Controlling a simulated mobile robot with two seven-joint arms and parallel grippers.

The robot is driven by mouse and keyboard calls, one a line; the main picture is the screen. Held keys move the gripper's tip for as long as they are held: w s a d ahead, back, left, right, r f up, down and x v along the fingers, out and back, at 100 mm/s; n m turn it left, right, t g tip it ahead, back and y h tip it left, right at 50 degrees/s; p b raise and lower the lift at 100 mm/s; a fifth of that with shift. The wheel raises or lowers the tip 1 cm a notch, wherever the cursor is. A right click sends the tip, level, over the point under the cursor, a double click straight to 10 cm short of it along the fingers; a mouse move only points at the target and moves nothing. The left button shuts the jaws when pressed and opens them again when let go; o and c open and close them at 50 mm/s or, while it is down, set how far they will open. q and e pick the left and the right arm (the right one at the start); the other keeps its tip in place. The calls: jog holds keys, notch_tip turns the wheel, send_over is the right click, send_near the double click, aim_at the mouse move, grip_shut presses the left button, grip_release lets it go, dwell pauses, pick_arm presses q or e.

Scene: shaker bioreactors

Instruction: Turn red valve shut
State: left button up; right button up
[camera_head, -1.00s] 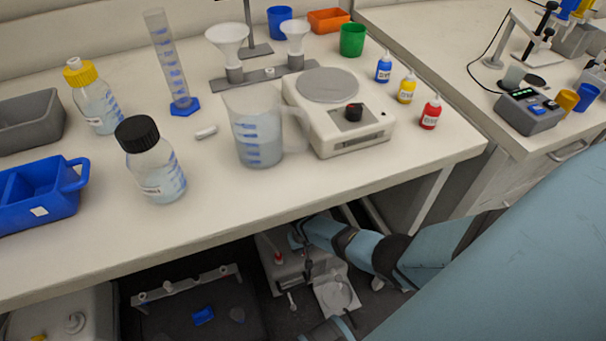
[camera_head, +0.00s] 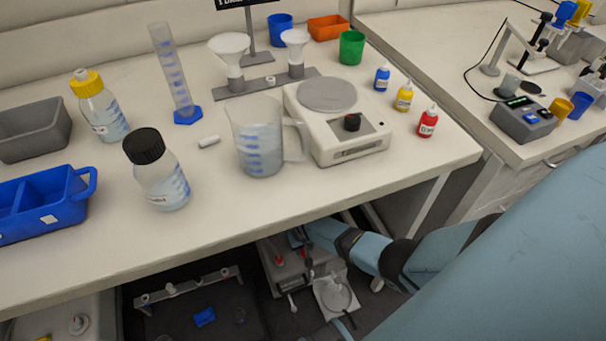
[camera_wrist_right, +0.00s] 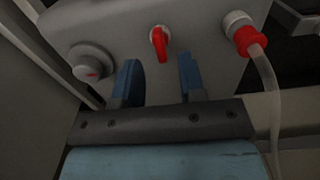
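The red valve (camera_wrist_right: 159,43) shows in the right wrist view as a small red handle on the face of a grey-white device (camera_wrist_right: 200,18). My right gripper (camera_wrist_right: 160,72) is open, its two blue fingers pointing toward the device. The handle appears between and just beyond the fingertips, and nothing is held. Whether a finger touches it cannot be told. In the head view my right gripper (camera_head: 298,238) is under the bench at the device (camera_head: 290,283), partly hidden by the bench edge. My left gripper is not in view.
A red connector with a clear hose (camera_wrist_right: 247,40) sits right of the valve, and a round knob (camera_wrist_right: 90,62) left of it. The bench top (camera_head: 240,205) overhangs the device. A rack (camera_head: 187,285) stands to its left below the bench.

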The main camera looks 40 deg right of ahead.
aim_at(303, 251)
notch_tip(303, 251, up, 10)
jog(key=p, duration=0.4)
jog(key=shift+r, duration=0.1)
